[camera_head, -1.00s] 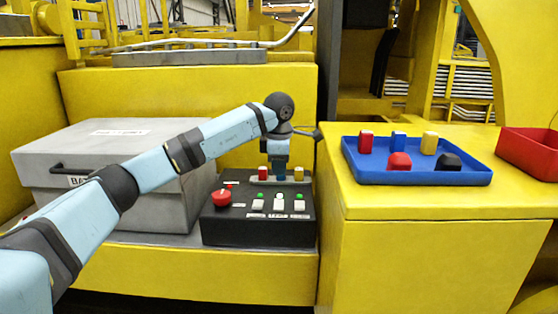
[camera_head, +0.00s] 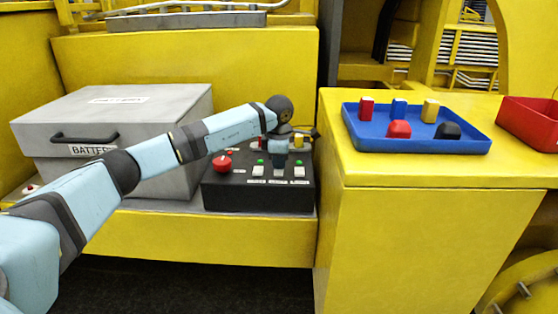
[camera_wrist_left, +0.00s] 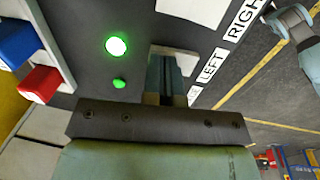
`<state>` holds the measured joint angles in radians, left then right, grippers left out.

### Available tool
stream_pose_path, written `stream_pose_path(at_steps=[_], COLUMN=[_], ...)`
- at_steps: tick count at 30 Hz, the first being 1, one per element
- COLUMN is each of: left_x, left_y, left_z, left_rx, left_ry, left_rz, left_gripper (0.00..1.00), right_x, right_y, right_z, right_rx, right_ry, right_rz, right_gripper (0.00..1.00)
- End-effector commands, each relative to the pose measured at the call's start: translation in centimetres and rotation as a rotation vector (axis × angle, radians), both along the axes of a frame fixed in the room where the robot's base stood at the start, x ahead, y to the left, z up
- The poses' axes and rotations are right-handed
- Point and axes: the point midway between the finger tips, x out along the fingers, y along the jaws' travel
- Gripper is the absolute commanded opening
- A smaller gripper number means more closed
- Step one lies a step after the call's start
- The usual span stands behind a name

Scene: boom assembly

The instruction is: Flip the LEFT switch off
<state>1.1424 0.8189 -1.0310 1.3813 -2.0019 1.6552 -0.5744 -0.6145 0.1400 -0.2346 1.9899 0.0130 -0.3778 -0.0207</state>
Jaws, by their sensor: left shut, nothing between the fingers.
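The black control box (camera_head: 232,193) has a red knob and a row of white switches with green lights. In the left wrist view the label LEFT (camera_wrist_left: 210,65) sits between the label RIGHT (camera_wrist_left: 243,20) and a partly hidden label, so the LEFT switch is the middle one. My left gripper (camera_head: 279,172) is shut and empty, pointing down at the middle switch. In the wrist view its fingertips (camera_wrist_left: 170,72) cover most of that switch. I cannot tell whether they touch it or which way it is tipped. A green light (camera_wrist_left: 116,46) beside it is bright.
The red knob (camera_head: 222,164) is left of the switches. White switches stand on both sides, left (camera_head: 258,171) and right (camera_head: 299,171). Coloured blocks stand behind the box. A grey battery box (camera_head: 112,120) is at the left; a blue tray (camera_head: 417,144) is at the right.

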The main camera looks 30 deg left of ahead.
Motion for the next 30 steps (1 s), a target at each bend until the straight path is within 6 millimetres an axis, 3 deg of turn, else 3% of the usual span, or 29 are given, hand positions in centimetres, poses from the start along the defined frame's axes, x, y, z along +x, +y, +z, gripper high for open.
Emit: stream_pose_path(at_steps=[2, 30], left_x=[0.2, -1.2], left_y=[0.1, -0.8], left_z=[-0.7, -0.1], left_rx=[0.0, 0.0], left_ry=[0.001, 0.002], left_rz=[0.0, -0.001], left_gripper=[0.0, 0.0], right_x=[0.0, 0.1], right_y=[0.0, 0.1], right_z=[-0.4, 0.5], right_rx=[0.001, 0.002], right_ry=[-0.002, -0.005], right_rz=[0.0, -0.001], right_gripper=[0.43, 0.43])
